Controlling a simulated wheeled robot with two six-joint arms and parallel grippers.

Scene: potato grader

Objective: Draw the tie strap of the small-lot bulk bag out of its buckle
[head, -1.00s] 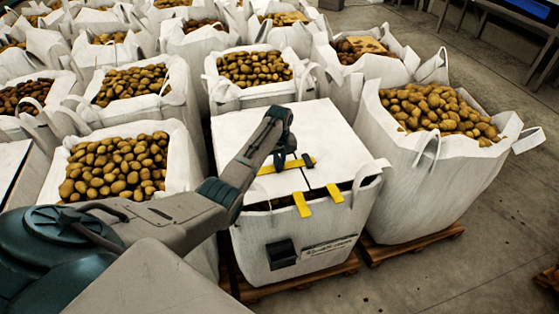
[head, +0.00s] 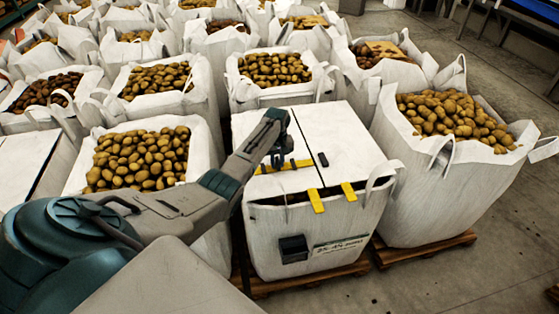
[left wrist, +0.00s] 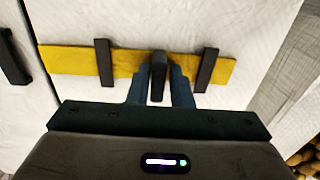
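The small-lot bulk bag (head: 318,240) has a white top of two flaps with a seam. The yellow tie strap (head: 298,164) lies on the left flap and shows in the left wrist view (left wrist: 75,60) under two dark bars. The black buckle (head: 322,159) sits across the seam; it shows in the left wrist view (left wrist: 17,55) at the left edge, with a gap between it and the strap's end. My left gripper (head: 277,160) is over the strap; its fingers (left wrist: 158,88) appear closed on the strap's upright dark tab (left wrist: 158,68). My right gripper is out of view.
Two yellow tabs (head: 316,201) hang over the bag's front edge, above a dark box (head: 293,249) and a label (head: 341,245). Open potato bags stand close on the left (head: 205,165), behind (head: 240,90) and right (head: 400,200). Floor is clear at front right.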

